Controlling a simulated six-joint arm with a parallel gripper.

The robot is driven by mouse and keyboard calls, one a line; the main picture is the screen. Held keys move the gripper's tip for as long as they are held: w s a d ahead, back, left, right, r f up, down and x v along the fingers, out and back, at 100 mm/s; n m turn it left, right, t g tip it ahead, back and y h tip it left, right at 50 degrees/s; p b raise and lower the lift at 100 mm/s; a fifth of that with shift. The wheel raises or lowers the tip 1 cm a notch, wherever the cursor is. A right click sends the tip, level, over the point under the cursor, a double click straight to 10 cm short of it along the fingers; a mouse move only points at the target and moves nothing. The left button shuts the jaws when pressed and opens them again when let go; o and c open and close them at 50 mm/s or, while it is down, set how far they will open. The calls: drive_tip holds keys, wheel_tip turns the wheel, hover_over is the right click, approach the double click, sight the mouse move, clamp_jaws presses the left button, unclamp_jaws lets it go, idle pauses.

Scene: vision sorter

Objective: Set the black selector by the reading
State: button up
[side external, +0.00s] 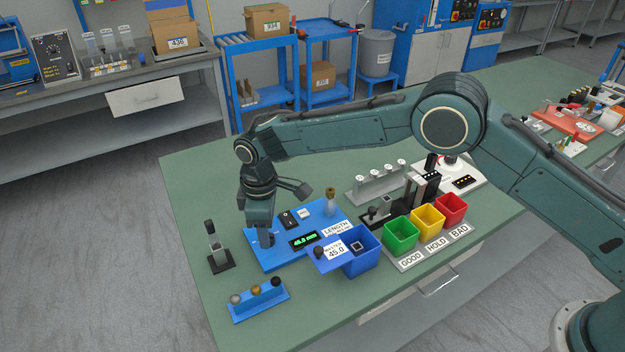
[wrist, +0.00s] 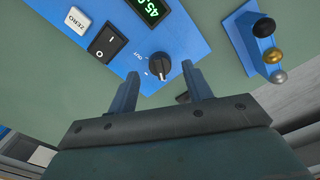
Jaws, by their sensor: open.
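A black rotary knob (wrist: 160,64) sits on the blue gauge panel (wrist: 203,42), which also shows in the side view (side external: 269,258). White lettering beside the knob includes OUT. I cannot tell which mark the knob points to. The green display (wrist: 153,10) shows digits beginning 45; it also shows in the side view (side external: 303,241). My gripper (wrist: 160,75) is open and empty, its two fingers on either side of the knob in the wrist view. I cannot tell whether they touch it. In the side view my gripper (side external: 266,239) points down at the panel's left end and largely hides the knob.
A black rocker switch (wrist: 103,41) and white ZERO button (wrist: 77,19) are on the panel. A blue rack (side external: 259,303) holds several balls. A black lever stand (side external: 219,259) stands left.

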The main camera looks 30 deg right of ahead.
wheel_tip(320, 180, up, 12)
drive_tip(key=shift+r, duration=0.15)
idle(0.4)
drive_tip(key=s+d+r+m+t, duration=0.1)
drive_tip(key=s+d+r+m, duration=0.1)
drive_tip(key=s+d+r, duration=0.35)
drive_tip(key=s+d+r+m+t, duration=0.1)
drive_tip(key=s+d+r+m, duration=0.1)
drive_tip(key=d+r, duration=0.55)
drive_tip(key=s+d+r+m+t, duration=0.1)
drive_tip(key=s+d+r+m, duration=0.1)
drive_tip(key=s+d+r, duration=0.35)
drive_tip(key=s+d+f+m+t, duration=0.1)
drive_tip(key=s+d+m, duration=0.2)
drive_tip(key=s+d, duration=0.4)
drive_tip(key=s+d+f+m+t, duration=0.1)
drive_tip(key=s+d, duration=0.6)
drive_tip(key=s, duration=0.7)
drive_tip(key=shift+s+d+f+m+t, duration=0.15)
drive_tip(key=shift+s+f+m+t, duration=0.2)
drive_tip(key=shift+f+m, duration=0.55)
